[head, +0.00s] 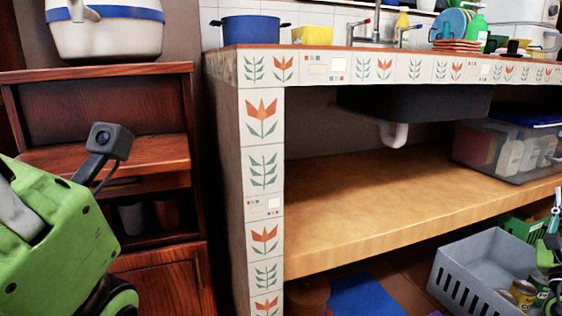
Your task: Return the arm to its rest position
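My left arm (55,235) comes in from the left as a large green link with dark joint parts at its lower end. A small black camera (108,141) on a bracket stands up from it, in front of the dark wooden cabinet. The fingers of my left gripper do not show. My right gripper cannot be made out; small green and metallic parts at the right edge are cut off and too small to tell.
A wooden cabinet (155,85) with a white and blue appliance (106,30) stands left. The tiled counter (264,170) holds a blue pot (250,29) and sink. Below are a wooden shelf (385,215), a clear bin (508,150) and a grey crate (470,272).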

